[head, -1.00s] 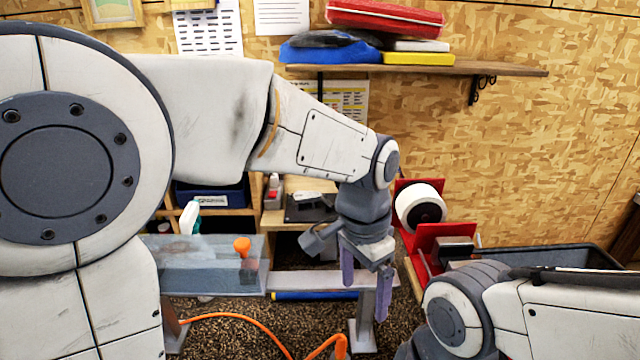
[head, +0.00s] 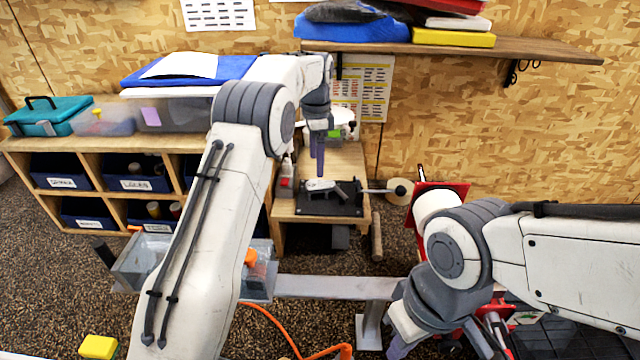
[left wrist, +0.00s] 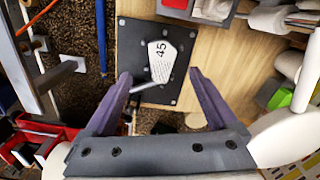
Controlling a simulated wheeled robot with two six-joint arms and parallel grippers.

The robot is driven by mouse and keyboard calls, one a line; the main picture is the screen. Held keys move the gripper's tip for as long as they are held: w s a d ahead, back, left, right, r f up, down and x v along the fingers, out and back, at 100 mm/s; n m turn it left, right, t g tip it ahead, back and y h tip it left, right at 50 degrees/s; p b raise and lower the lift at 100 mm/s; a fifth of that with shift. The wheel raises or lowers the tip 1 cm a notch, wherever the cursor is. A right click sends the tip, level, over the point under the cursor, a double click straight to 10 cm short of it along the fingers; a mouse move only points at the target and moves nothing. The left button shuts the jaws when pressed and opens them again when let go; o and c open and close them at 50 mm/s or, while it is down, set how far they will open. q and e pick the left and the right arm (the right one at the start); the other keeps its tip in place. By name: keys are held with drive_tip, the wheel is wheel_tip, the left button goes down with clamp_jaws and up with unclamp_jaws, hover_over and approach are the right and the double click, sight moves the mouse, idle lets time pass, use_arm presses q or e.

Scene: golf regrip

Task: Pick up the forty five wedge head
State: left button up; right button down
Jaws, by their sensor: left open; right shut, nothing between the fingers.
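The forty five wedge head (left wrist: 162,55) has a pale face marked 45 and a grey hosel. It lies on a black pad (left wrist: 128,40) on a wooden bench, and it also shows small in the head view (head: 318,184). My left gripper (head: 317,155) points down above it. In the left wrist view my left gripper (left wrist: 160,74) is open, with one finger on each side of the hosel and nothing held. Contact with the head cannot be told. My right gripper (head: 398,346) is shut and empty at the lower middle, partly cut off by the frame edge.
A grey metal rail (head: 325,287) stands in front of the bench. A clear bin (head: 145,260) and an orange hose (head: 270,322) lie to the left. A red holder with a white roll (head: 437,203) stands at right.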

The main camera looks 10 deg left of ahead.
use_arm(q)
drive_tip(key=shift+w+d+f, duration=0.1)
drive_tip(key=shift+d+f, duration=0.05)
drive_tip(key=shift+f, duration=0.35)
drive_tip(key=shift+d+f, duration=0.15)
drive_tip(key=shift+f, duration=0.3)
drive_tip(key=f+p, duration=0.4)
drive_tip(key=shift+w+f, duration=0.2)
drive_tip(key=shift+f, duration=0.55)
drive_tip(key=c, duration=1.5)
drive_tip(key=shift+o, duration=0.2)
drive_tip(key=shift+r, duration=0.1)
drive_tip(key=shift+w+r+b, duration=0.1)
drive_tip(key=shift+r+b, duration=0.25)
drive_tip(key=shift+r, duration=0.1)
wheel_tip(320, 180, up, 8)
drive_tip(key=b, duration=0.2)
wheel_tip(320, 180, up, 9)
drive_tip(key=p, duration=0.1)
hover_over(319, 183)
